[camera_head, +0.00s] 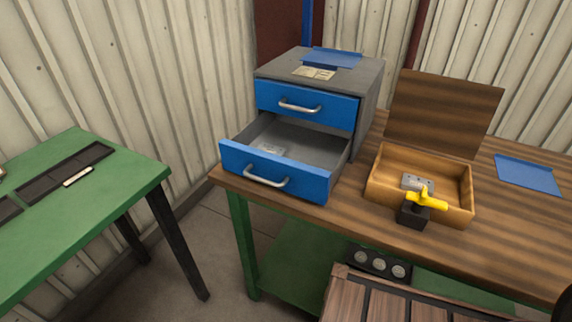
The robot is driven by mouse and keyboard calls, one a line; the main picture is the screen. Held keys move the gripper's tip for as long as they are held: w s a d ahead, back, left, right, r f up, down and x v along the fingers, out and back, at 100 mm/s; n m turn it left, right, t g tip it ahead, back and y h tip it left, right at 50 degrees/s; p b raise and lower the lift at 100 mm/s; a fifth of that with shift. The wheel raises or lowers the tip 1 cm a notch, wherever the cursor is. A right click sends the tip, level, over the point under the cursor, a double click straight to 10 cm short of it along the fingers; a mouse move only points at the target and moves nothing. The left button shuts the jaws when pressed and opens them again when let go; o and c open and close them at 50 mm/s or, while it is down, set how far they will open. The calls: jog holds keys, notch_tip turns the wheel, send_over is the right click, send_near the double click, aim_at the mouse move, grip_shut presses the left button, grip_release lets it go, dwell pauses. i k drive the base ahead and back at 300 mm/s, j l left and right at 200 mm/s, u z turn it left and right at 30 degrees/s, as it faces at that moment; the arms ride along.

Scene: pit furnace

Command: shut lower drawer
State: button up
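A grey cabinet (369,92) with two blue-fronted drawers stands on the wooden worktop. The lower drawer (309,181) is pulled well out toward the viewer, and its front reaches about the left front edge of the worktop. Its silver bar handle (266,182) is on the front. A small light grey piece (270,149) lies inside it. The upper drawer (330,108) looks shut, with its own silver handle (300,107). My gripper is not seen in this view.
Right of the drawer, a wooden box (381,199) stands with its lid (442,112) raised. A black block with a yellow handle (427,200) stands at its front. A blue sheet (528,174) lies right. A green table (95,205) stands left, across a floor gap.

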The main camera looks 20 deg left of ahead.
aim_at(317, 154)
jog(key=k+l+u, duration=0.1)
jog(key=u, duration=0.3)
jog(key=k+u, duration=0.1)
jog(key=u, duration=0.35)
jog(key=k+u, duration=0.1)
jog(key=u, duration=0.3)
